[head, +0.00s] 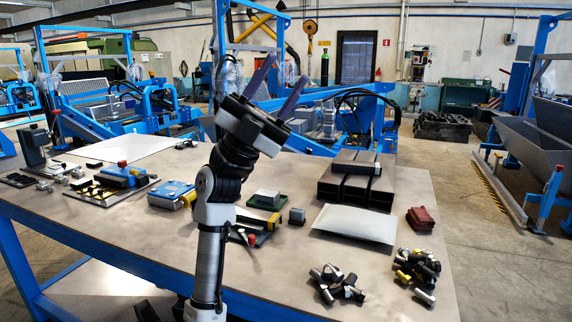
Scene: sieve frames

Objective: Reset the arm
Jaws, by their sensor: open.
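My gripper (279,88) is raised above the workbench in the middle of the head view, at the top of my upright arm. Its two long purple-grey fingers point up and to the right and stand apart, with nothing between them. My gripper touches nothing that I can see. My arm hides part of the bench and some of the tools behind it.
The workbench (130,235) holds dark rectangular tubes (345,186), a pale sheet (354,224), a dark red block (420,219), a pile of short cylindrical pieces (338,284) and a blue box (171,194). Blue machine frames stand behind. Open floor lies right of the bench.

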